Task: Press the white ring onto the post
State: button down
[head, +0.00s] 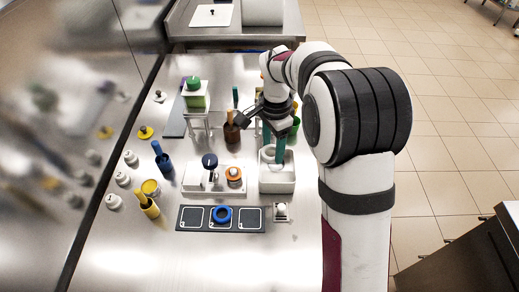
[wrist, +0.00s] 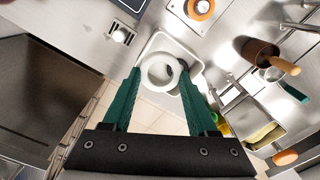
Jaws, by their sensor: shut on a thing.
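The white ring (wrist: 148,77) is between the tips of my green gripper fingers in the wrist view. My gripper (wrist: 160,74) is shut on it. In the head view the white ring (head: 267,153) shows beside a green finger, over the back of a white bin (head: 277,187). I cannot tell its exact height above the bin. A white board (head: 195,187) stands left of the bin. The orange ring also shows in the wrist view (wrist: 203,15). I cannot tell which post the task means.
A dark panel (head: 190,218) with a blue ring (head: 222,215) lies in front of the board. A brown cup (head: 232,133) and a green-block stand (head: 196,101) are behind. Bare steel is at the front.

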send_over(234, 170)
jog(key=f, duration=0.3)
jog(key=shift+d+f, duration=0.25)
jog(key=shift+d, duration=0.15)
jog(key=f, duration=0.4)
jog(key=shift+a+f, duration=0.1)
jog(key=shift+a, duration=0.2)
jog(key=shift+f, duration=0.65)
jog(key=shift+f, duration=0.25)
jog(key=shift+f, duration=0.35)
jog(key=shift+f, duration=0.1)
